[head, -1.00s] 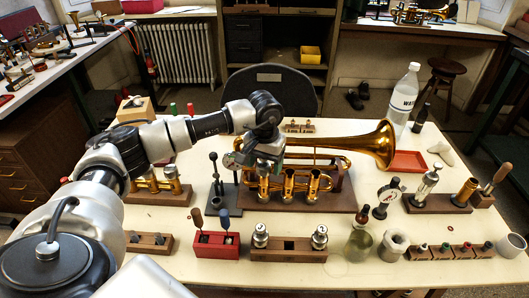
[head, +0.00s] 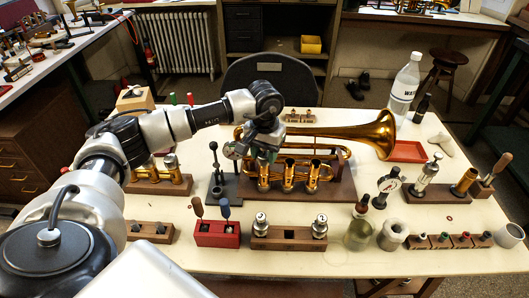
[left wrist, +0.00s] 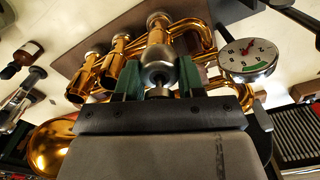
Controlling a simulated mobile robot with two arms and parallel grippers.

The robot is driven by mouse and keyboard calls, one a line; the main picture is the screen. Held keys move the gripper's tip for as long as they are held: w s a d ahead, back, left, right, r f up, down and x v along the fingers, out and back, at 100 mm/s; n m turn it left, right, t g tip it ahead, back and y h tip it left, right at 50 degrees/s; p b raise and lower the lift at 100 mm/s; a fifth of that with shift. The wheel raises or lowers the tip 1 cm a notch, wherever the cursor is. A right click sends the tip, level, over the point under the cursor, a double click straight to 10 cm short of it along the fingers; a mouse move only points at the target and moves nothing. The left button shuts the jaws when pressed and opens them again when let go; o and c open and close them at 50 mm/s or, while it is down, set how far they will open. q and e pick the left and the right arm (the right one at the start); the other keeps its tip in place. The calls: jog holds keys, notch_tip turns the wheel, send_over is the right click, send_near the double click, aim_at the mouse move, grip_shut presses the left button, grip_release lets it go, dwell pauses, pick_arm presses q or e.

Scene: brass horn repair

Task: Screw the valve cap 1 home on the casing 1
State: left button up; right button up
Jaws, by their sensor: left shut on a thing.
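The brass horn (head: 350,136) lies on a wooden stand, its upright valve casings in a row. Casing 1 (left wrist: 162,36) is the one under my left gripper (head: 264,152). In the left wrist view the green fingers of my left gripper (left wrist: 158,78) are shut on a silver domed valve cap 1 (left wrist: 158,62). The cap sits in line with casing 1 at its top end, apparently touching it. I cannot tell how far down the thread it is. In the head view the gripper hides the cap. My right gripper is out of view.
A dial gauge (left wrist: 247,56) on a stand is close beside the held cap. A wooden block (head: 289,236) with two silver-topped valves and a red block (head: 217,234) with tools stand in front. A red tray (head: 408,152) and bottle (head: 404,88) are to the right.

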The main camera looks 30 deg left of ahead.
pick_arm(q)
jog(key=m+b, duration=0.1)
jog(key=m, duration=0.2)
jog(key=shift+f+b, duration=0.15)
jog(key=shift+b, duration=0.25)
jog(key=shift+d+m+b, duration=0.1)
jog(key=shift+m+b, duration=0.2)
jog(key=shift+m, duration=0.8)
jog(key=o, duration=1.1)
jog(key=shift+r, duration=0.2)
